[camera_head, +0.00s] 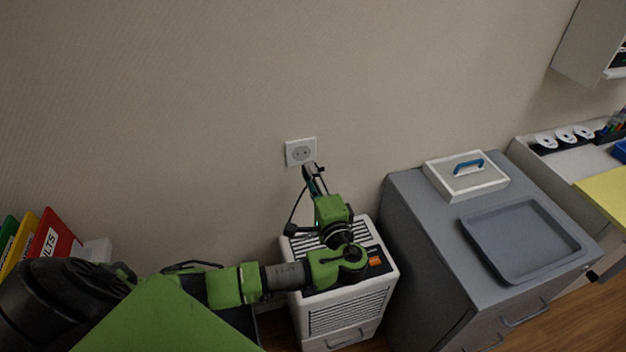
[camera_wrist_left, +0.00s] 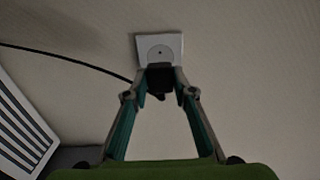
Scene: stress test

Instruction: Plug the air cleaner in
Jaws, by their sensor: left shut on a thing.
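The white wall socket (camera_head: 301,152) is on the wall above the air cleaner (camera_head: 345,312), a white box with a slatted top and front. My left gripper (camera_head: 309,168) is just below the socket. In the left wrist view, my left gripper (camera_wrist_left: 160,82) is shut on the black plug (camera_wrist_left: 158,78), whose cable (camera_wrist_left: 70,62) runs off to the left. The socket (camera_wrist_left: 160,47) shows directly beyond the plug there, with its lower part hidden. I cannot tell whether the plug touches the socket. My right gripper is not in view.
A grey cabinet (camera_head: 425,260) stands right of the air cleaner. It bears a white lidded box (camera_head: 490,186) with a blue handle and a grey tray (camera_head: 520,240). Coloured binders (camera_head: 50,240) stand at the left. The wall around the socket is clear.

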